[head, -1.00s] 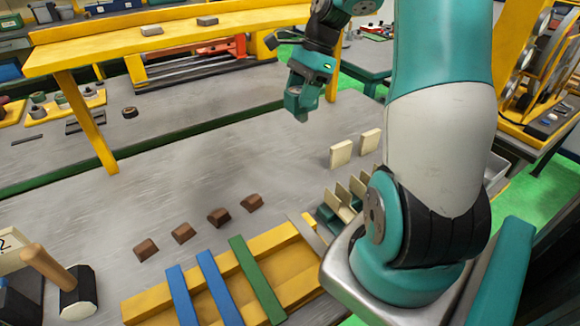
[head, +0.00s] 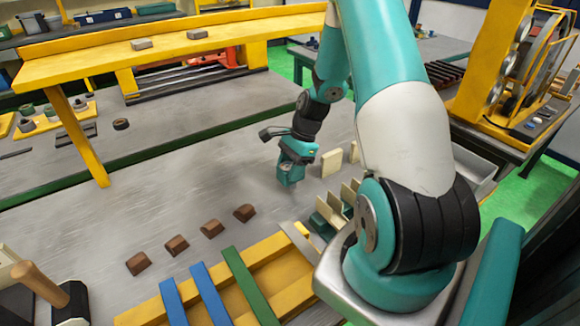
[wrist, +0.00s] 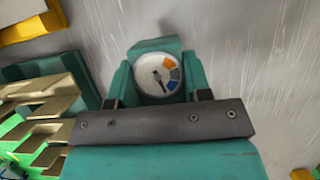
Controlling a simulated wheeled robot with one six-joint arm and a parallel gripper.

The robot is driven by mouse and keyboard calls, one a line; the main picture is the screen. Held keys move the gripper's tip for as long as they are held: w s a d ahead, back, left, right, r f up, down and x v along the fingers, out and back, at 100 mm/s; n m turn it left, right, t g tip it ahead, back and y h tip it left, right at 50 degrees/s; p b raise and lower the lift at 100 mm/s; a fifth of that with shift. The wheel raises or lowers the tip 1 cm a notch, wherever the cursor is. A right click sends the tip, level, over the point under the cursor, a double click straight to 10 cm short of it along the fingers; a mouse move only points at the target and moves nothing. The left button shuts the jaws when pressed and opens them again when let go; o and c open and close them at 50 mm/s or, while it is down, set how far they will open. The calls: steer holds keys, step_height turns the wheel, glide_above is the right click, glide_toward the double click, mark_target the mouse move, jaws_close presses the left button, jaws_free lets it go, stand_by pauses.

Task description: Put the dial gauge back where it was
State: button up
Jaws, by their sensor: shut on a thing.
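The dial gauge (wrist: 158,73) has a round white face with orange and blue-grey sectors and a dark needle, set in a teal body. In the wrist view it sits between the fingers of my gripper (wrist: 160,92), which is shut on it. In the head view my gripper (head: 291,172) hangs above the grey bench (head: 180,190), left of a standing cream block (head: 331,163). The gauge face is not readable there. I cannot tell whether the gauge touches the bench.
A teal rack with cream plates (head: 350,192) stands close to the right of my gripper; it also shows in the wrist view (wrist: 40,105). Several brown blocks (head: 211,228) line the bench in front of yellow rails (head: 270,250).

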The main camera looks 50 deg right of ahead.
steer(key=shift+f+b, duration=0.3)
steer(key=shift+f, duration=0.35)
steer(key=o, duration=0.9)
steer(key=shift+r, duration=0.15)
